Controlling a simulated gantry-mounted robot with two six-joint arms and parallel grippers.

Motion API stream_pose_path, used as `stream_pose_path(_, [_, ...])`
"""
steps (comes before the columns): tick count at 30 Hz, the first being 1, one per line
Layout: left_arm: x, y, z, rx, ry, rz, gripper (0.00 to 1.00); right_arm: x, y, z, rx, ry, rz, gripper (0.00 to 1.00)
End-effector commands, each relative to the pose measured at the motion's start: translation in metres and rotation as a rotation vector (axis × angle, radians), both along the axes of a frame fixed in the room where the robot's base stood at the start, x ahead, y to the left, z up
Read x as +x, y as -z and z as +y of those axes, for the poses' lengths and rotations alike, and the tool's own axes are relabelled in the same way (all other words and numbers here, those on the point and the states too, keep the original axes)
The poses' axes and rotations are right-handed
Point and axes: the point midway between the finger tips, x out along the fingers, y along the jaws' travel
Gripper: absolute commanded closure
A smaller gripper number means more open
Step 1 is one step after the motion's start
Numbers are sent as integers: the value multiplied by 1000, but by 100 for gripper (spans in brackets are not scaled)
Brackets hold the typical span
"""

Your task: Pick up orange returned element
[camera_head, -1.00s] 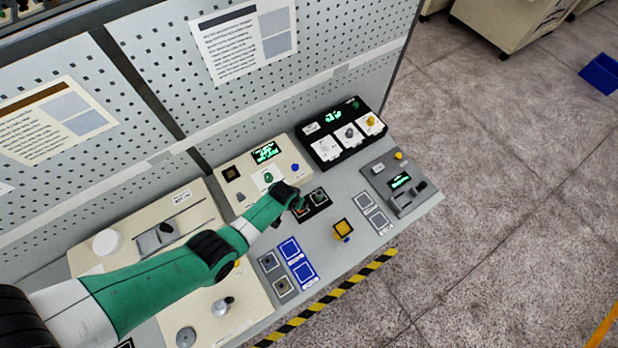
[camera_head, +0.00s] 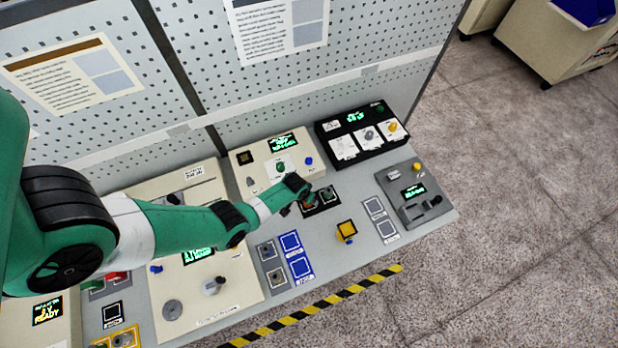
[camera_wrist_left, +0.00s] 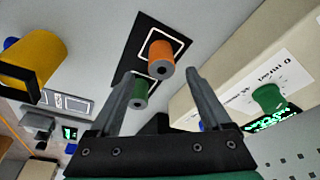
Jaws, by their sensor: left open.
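The orange element (camera_wrist_left: 160,52) is a small cylinder with a dark hole in its end. It stands on a black pad (camera_wrist_left: 180,28) with white square outlines, beside a green cylinder (camera_wrist_left: 140,88). My left gripper (camera_wrist_left: 165,75) is open and empty; its fingers point toward the orange element, which shows between and beyond the tips. In the head view my left gripper (camera_head: 300,207) is at the left end of the pad (camera_head: 322,210), partly hiding the orange element (camera_head: 309,204). My right gripper is not in view.
A cream console (camera_head: 255,180) and a black console (camera_head: 370,140) stand behind the pad. A grey device (camera_head: 415,192) is at the right. The striped table edge (camera_head: 330,300) is at the front.

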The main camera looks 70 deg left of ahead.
Motion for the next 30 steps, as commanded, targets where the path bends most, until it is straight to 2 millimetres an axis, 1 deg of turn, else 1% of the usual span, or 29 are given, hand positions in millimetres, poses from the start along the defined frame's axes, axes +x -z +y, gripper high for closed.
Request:
stream_pose_path(1, [0, 18, 1, 0, -2, 0, 19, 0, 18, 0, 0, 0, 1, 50])
stream_pose_path(3, [-1, 30, 3, 0, -5, 0, 19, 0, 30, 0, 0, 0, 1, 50])
stream_pose_path(6, [0, 40, 5, 0, -6, -1, 19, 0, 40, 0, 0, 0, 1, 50])
stream_pose_path(13, [0, 38, 5, -1, -6, -2, 19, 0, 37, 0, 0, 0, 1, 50])
stream_pose_path(14, [0, 38, 5, -1, -6, -2, 20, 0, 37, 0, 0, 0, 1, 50])
stream_pose_path(15, [0, 38, 5, -1, -6, -2, 28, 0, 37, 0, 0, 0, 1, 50])
stream_pose_path(20, [0, 38, 5, -1, -6, -2, 56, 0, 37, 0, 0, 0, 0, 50])
stream_pose_path(21, [0, 38, 5, -1, -6, -2, 64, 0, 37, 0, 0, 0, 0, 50])
stream_pose_path(23, [0, 38, 5, -1, -6, -2, 74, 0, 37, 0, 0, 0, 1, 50])
stream_pose_path(27, [0, 38, 5, -1, -6, -2, 100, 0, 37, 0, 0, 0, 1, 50])
stream_pose_path(30, [0, 38, 5, -1, -6, -2, 100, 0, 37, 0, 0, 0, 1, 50])
